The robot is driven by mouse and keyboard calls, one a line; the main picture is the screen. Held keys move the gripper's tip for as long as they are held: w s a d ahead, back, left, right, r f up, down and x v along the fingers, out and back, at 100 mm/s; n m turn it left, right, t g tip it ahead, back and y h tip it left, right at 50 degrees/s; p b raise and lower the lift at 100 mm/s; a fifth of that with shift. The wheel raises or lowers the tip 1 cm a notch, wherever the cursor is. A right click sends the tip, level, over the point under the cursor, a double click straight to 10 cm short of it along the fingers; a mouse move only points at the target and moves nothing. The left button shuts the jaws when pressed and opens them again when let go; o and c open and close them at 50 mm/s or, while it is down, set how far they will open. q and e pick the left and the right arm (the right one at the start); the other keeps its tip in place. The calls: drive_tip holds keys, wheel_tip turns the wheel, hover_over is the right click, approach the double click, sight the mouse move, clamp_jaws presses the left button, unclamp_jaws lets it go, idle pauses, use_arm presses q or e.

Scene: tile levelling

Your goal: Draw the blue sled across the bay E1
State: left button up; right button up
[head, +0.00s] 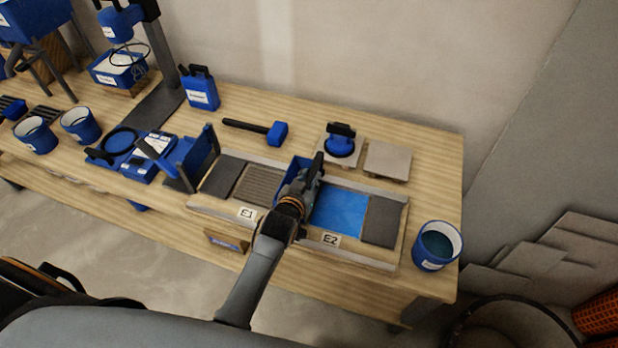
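The blue sled (293,171) stands on the long bench board at the right end of bay E1 (259,184), near the border with bay E2 (338,208). Bay E1 shows a grey-brown ribbed bed with a dark tile (221,177) at its left. Bay E2 shows a smooth bright blue surface with a dark tile (381,221) at its right. My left gripper (303,184) is right at the sled and covers its near side. Its wrist hides the fingers, so its grip is unclear. My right gripper is not in view.
A blue upright holder (197,157) stands left of E1. A blue-headed mallet (262,130), a blue suction cup (341,141) and a pale tile (387,160) lie behind the bays. A blue bucket (437,246) stands at the right bench end, and a blue canister (200,90) at the back.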

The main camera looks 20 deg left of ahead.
use_arm(q)
drive_tip(key=shift+o, duration=1.2)
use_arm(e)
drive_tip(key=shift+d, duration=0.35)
use_arm(q)
drive_tip(key=shift+s, duration=0.1)
drive_tip(key=v, duration=1.1)
drive_tip(key=shift+s+r, duration=0.2)
drive_tip(key=shift+s, duration=0.15)
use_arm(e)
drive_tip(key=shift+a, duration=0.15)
